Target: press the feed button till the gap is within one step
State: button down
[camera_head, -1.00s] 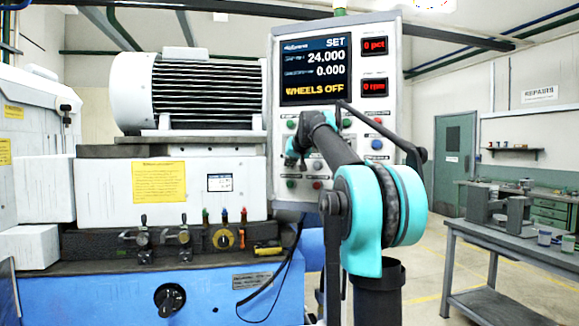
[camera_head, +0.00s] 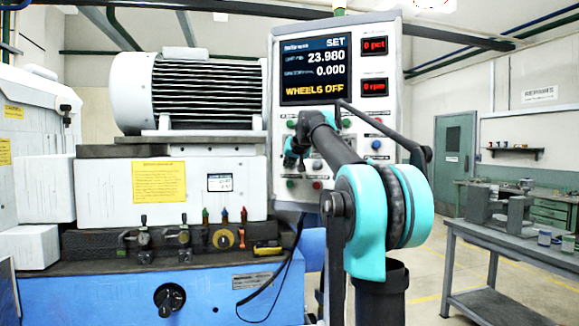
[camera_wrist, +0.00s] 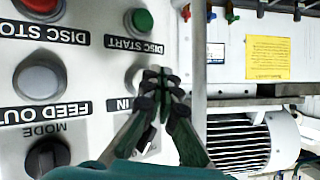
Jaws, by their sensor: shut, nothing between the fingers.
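The control panel (camera_head: 285,115) carries a dark screen (camera_head: 316,72) reading SET, 23.980, 0.000 and WHEELS OFF. My gripper (camera_wrist: 160,76) is shut and empty. In the wrist view its fingertips lie over the pale button (camera_wrist: 132,76) whose label ends in IN, hiding part of it; whether they touch it, I cannot tell. The grey FEED OUT button (camera_wrist: 39,80) is beside it to the left, uncovered. In the head view my gripper (camera_head: 291,157) is at the panel's left edge, and my wrist hides some of the buttons.
The green DISC START button (camera_wrist: 140,21) and the red DISC STOP button (camera_wrist: 40,4) sit close by, with a dark MODE knob (camera_wrist: 46,157). A white motor housing (camera_head: 195,92) stands left of the panel. A grey bench (camera_head: 470,232) is at the right.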

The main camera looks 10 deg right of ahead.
jog(key=shift+s+a, duration=0.1)
jog(key=shift+s, duration=0.1)
jog(key=s, duration=0.1)
jog(key=s+a, duration=0.2)
jog(key=s, duration=0.1)
jog(key=shift+a, duration=0.25)
dwell(0.3)
dwell(0.5)
jog(key=s+f+g, duration=0.1)
jog(key=s+f, duration=0.4)
jog(key=f, duration=0.5)
jog(key=s+f+n+g, duration=0.15)
jog(key=s+f, duration=0.25)
jog(key=f, duration=0.5)
jog(key=s+f+m+g, duration=0.15)
jog(key=s+f, duration=0.35)
jog(key=f, duration=0.5)
jog(key=s+d+f+n+g+h, duration=0.1)
jog(key=s+f+g, duration=0.3)
jog(key=s+f, duration=2.3)
jog(key=shift+s+h, duration=0.3)
jog(key=shift+s, duration=0.65)
